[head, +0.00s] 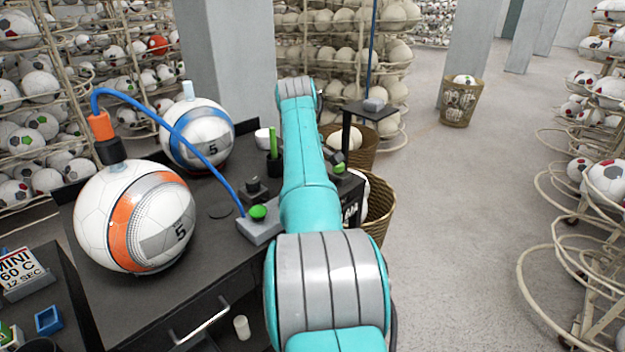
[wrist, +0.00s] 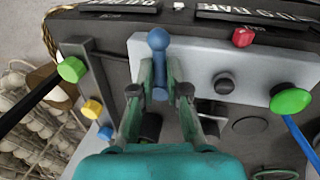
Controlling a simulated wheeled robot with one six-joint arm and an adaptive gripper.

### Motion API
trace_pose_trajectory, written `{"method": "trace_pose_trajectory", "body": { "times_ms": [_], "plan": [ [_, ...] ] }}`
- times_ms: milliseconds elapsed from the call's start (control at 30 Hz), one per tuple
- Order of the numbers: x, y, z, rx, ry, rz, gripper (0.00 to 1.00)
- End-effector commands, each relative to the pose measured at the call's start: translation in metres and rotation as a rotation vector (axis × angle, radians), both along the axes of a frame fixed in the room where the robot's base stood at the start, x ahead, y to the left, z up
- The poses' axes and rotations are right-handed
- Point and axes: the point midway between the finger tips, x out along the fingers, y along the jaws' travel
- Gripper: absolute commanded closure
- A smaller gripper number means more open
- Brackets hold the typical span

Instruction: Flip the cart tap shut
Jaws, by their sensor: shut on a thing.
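In the wrist view a blue lever with a rounded end (wrist: 158,42) stands against a pale grey plate (wrist: 205,62); it looks like the tap handle. My gripper (wrist: 160,82) is around the lever's lower part, one finger on each side, and shut on it. The lever points up in the picture. Its base is partly hidden between the fingers. In the head view my teal arm covers the gripper and the tap.
A green button (head: 258,212) on a grey box is close beside my arm; it also shows in the wrist view (wrist: 290,98). Two balls (head: 135,215) (head: 197,135) with a blue hose stand on the dark bench (head: 205,265). Wicker baskets (head: 378,205) stand beyond.

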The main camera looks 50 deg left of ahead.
Motion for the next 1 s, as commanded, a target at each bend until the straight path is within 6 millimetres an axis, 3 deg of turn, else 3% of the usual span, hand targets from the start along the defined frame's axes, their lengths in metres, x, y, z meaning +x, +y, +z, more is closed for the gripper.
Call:
{"method": "trace_pose_trajectory", "body": {
  "times_ms": [700,733,800,1000],
  "plan": [
    [-0.0018,-0.0004,-0.0008,-0.002,0.001,-0.072,1.00],
    [-0.0018,-0.0004,-0.0008,-0.002,0.001,-0.072,0.79],
    [-0.0018,-0.0003,-0.0007,-0.001,0.001,-0.071,0.61],
    [-0.0019,0.0000,-0.0004,0.000,0.000,-0.069,0.61]
  ]
}}
